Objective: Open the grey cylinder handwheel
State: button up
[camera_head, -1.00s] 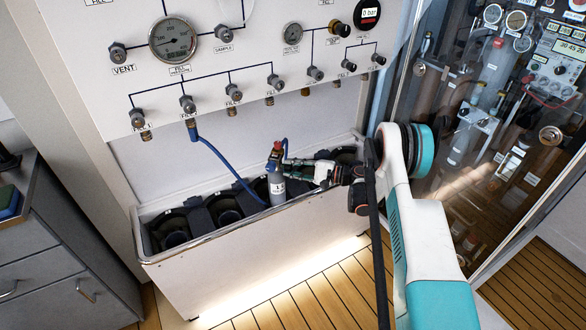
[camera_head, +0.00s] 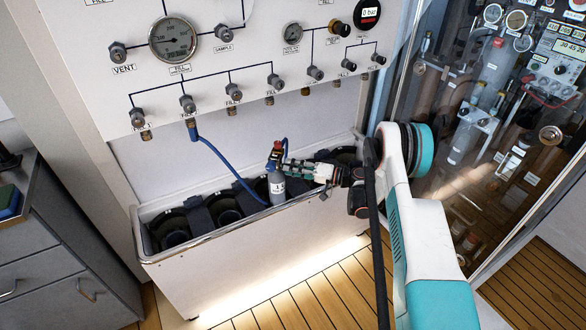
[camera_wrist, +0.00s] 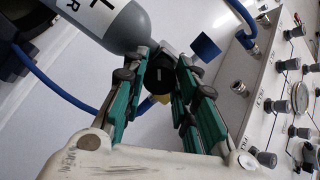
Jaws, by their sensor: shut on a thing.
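The grey cylinder (camera_head: 277,188) stands upright in a slot of the white trough, with a blue hose fitted at its top by a red-topped connector (camera_head: 276,148). In the wrist view the grey cylinder (camera_wrist: 112,22) shows at the top, with dark lettering. Its black round handwheel (camera_wrist: 160,76) sits between the green-padded fingers of my gripper (camera_wrist: 163,70). My gripper (camera_head: 288,167) reaches the cylinder's valve from the right and is shut on the handwheel. In the head view the handwheel is hidden by my fingers.
The trough (camera_head: 250,233) has several dark slots, and its front wall is close below my gripper. The white fill panel (camera_head: 215,80) with gauges and knobs rises behind. A blue hose (camera_head: 225,163) runs down from it. A glass cabinet (camera_head: 490,130) stands close at right.

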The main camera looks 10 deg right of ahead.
jog(key=n, duration=1.1)
jog(key=shift+f, duration=0.15)
dwell(0.3)
jog(key=o, duration=1)
jog(key=shift+o, duration=0.2)
jog(key=v, duration=1.2)
jog(key=shift+f, duration=0.15)
